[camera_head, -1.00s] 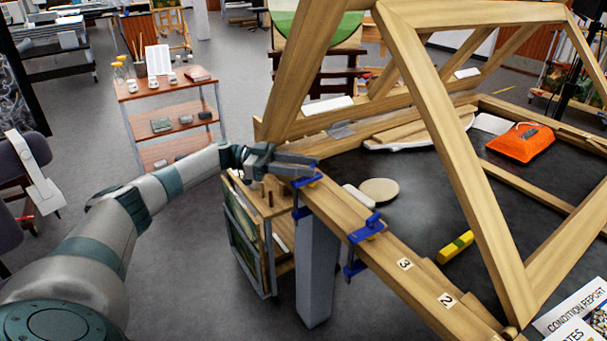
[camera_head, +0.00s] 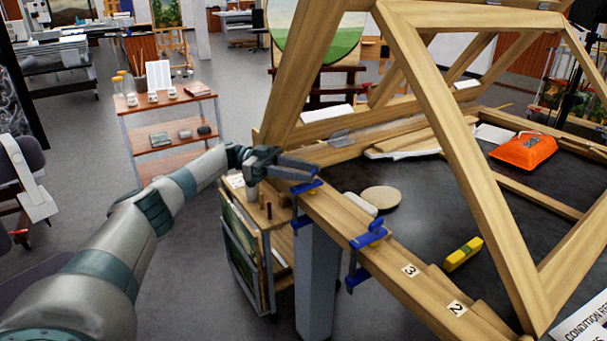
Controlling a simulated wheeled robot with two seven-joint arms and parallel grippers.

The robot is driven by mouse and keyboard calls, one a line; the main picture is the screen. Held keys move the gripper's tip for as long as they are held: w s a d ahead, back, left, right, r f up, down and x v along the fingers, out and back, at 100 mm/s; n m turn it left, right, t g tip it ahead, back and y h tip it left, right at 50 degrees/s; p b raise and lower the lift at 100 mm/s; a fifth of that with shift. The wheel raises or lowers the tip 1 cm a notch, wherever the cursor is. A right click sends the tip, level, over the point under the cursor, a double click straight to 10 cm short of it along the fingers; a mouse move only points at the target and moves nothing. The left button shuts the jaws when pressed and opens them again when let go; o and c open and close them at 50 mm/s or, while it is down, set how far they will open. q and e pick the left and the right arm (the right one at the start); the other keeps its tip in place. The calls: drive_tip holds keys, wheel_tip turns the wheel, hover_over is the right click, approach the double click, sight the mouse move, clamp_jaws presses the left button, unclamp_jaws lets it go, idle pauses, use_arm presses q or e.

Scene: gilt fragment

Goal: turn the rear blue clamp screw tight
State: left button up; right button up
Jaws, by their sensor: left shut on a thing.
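My left gripper (camera_head: 294,169) reaches in from the left at the near rail of the wooden frame (camera_head: 395,273). It is shut on the top of the rear blue clamp (camera_head: 306,187), where the screw is mostly hidden by the fingers. The clamp's blue body shows just below the fingers, at the rail's far end. A second blue clamp (camera_head: 368,236) grips the same rail nearer to me, beside the labels 3 and 2. My right gripper is not in view.
Wooden beams (camera_head: 450,130) rise to the right of the gripper. A yellow level (camera_head: 463,253), an orange bag (camera_head: 524,150) and a pale disc (camera_head: 381,198) lie on the dark table. A low wooden cart (camera_head: 268,217) stands below my arm; open floor lies left.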

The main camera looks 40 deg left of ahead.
use_arm(q)
drive_tip(key=shift+d+f, duration=0.1)
drive_tip(key=o, duration=1.1)
drive_tip(key=shift+d, duration=0.1)
